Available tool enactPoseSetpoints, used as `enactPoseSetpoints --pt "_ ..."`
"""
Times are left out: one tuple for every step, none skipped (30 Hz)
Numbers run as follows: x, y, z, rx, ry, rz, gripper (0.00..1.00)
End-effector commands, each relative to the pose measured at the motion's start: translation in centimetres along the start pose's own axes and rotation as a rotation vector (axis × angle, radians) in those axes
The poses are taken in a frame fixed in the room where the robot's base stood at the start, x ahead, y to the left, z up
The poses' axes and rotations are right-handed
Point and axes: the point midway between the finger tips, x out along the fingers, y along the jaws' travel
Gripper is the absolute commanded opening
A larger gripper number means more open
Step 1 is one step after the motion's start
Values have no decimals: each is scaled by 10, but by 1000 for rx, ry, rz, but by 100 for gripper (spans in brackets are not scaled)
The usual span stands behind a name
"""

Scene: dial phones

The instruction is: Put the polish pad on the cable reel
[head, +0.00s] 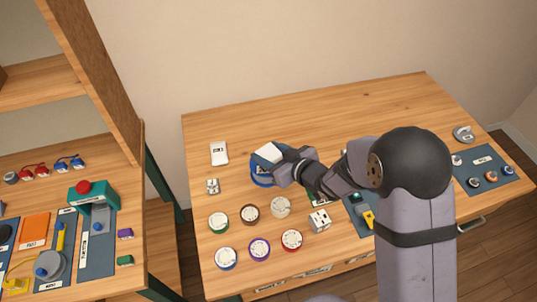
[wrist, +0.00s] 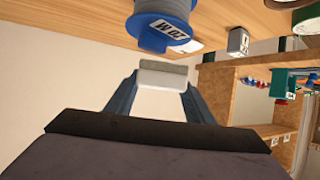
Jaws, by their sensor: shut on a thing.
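The polish pad, a pale block with a grey strip, is held in my gripper (head: 284,163). The pad (head: 267,151) shows at the left end of my gripper in the head view. In the wrist view the pad (wrist: 162,76) lies between the two blue fingers of my gripper (wrist: 160,88), which are shut on it. The cable reel (head: 262,180) is blue and stands on the table, partly hidden by the pad and gripper. In the wrist view the reel (wrist: 165,22) shows its labelled side close beyond the pad. I cannot tell whether pad and reel touch.
Several round dials, including a green one (head: 219,222) and a brown one (head: 250,214), lie in front of the reel. A white labelled piece (head: 219,153) lies to its left. A white cube (head: 319,220) stands front right. The back of the wooden table (head: 330,105) is clear.

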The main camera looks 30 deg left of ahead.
Motion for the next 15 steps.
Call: enactPoseSetpoints --pt "2 0 4 1 0 -1 25" --pt "3 0 6 0 1 0 25" --pt "4 0 9 1 0 0 25" --pt "5 0 10 1 0 1 25" --pt "6 0 11 1 1 1 25" --pt "6 0 12 0 2 1 25" --pt "6 0 12 0 2 1 25" --pt "6 0 12 -1 3 1 25" --pt "6 0 12 -1 3 1 25" --pt "6 0 12 -1 3 1 25" --pt "6 0 12 -1 3 1 25" --pt "6 0 12 -1 2 1 25" --pt "6 0 12 -1 2 1 25" --pt "6 0 12 -1 2 1 25" --pt "6 0 13 -1 2 1 25"
